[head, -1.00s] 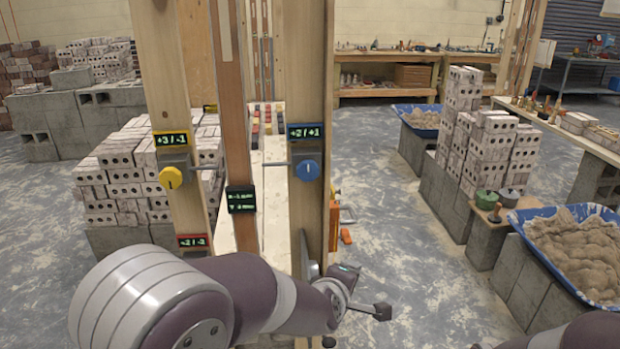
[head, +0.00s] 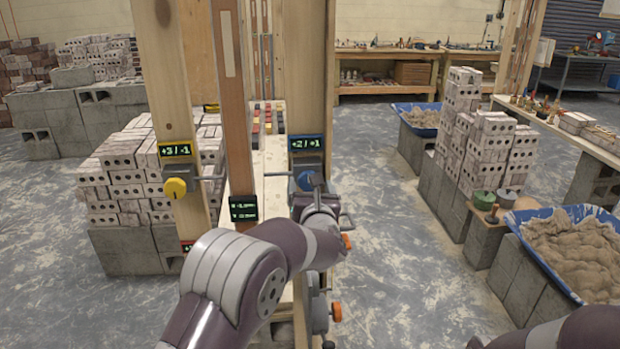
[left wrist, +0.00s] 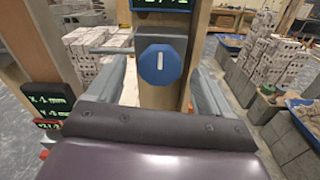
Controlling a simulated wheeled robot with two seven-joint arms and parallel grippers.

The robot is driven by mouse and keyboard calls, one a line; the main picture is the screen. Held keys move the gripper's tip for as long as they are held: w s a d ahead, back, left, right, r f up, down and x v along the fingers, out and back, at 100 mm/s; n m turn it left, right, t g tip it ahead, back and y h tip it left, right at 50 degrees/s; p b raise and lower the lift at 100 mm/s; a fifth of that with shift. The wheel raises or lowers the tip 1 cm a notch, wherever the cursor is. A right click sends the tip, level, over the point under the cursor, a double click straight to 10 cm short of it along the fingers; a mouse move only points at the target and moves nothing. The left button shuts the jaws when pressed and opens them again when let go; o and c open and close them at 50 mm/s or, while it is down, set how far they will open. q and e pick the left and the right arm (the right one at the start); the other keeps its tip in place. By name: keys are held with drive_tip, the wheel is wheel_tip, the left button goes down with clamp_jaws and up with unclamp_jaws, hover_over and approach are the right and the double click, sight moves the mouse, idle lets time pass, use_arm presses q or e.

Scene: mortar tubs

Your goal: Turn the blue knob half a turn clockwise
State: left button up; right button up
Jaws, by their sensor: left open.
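The blue knob (head: 305,181) sits on a grey block on the right wooden post, under a blue-framed display (head: 306,143) reading "+2 / +1". In the left wrist view the blue knob (left wrist: 159,65) is eight-sided and faces me, its white mark nearly upright, leaning slightly right. My left gripper (head: 321,192) is in front of the knob and hides part of it. In the left wrist view my left gripper (left wrist: 158,78) is open, one finger on each side of the knob, with gaps visible. My right gripper is out of view.
A yellow knob (head: 176,188) is on the left post, with a thin rod beside it. A brown board with a black display (head: 243,208) stands between the posts. Brick stacks (head: 480,135) and a blue mortar tub (head: 535,215) are at the right. Open floor lies between.

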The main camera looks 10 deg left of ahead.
use_arm(q)
drive_tip(key=shift+w+a, duration=0.1)
drive_tip(key=shift+w, duration=0.35)
drive_tip(key=c, duration=1)
drive_tip(key=shift+c, duration=0.2)
